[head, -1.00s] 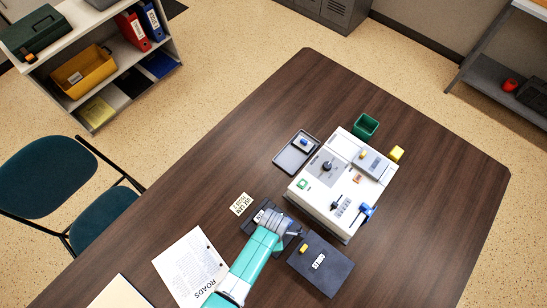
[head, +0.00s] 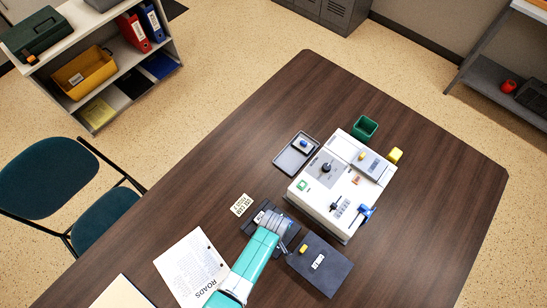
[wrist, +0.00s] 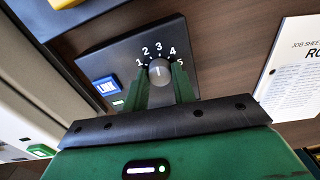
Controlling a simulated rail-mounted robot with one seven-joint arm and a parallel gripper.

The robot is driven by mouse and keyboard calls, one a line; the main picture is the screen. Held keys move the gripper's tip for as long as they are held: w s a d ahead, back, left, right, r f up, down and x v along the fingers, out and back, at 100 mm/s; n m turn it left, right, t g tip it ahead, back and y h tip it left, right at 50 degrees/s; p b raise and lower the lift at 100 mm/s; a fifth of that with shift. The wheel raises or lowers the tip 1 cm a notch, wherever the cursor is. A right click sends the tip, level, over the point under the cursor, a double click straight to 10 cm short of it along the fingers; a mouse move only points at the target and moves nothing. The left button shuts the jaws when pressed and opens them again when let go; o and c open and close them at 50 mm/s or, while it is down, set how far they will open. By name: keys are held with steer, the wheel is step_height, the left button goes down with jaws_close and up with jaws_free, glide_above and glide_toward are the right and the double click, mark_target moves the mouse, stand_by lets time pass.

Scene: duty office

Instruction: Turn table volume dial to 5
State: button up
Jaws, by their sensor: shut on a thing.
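The volume dial (wrist: 159,74) is a grey round knob on a dark panel (wrist: 103,62), with numbers 1 to 5 in an arc around it. Its white mark points up, roughly toward 3. My gripper (wrist: 160,80) has its green fingers on either side of the knob, shut on it. A blue LINK button (wrist: 105,86) sits left of the dial on the panel. In the head view the panel (head: 252,224) is partly covered by my gripper (head: 268,217), and the dial cannot be made out.
A white console (head: 330,211) stands to the right of the panel. A dark box (head: 327,277) with a yellow part is nearby. A ROADS job sheet (head: 190,265) and a small card (head: 241,204) lie to the left. The table's far part is clear.

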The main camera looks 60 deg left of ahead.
steer(key=m, duration=0.4)
steer(key=shift+m, duration=0.3)
steer(key=m, duration=0.3)
steer(key=shift+m, duration=0.3)
steer(key=m, duration=0.4)
steer(key=shift+m, duration=2.4)
steer(key=o, duration=1)
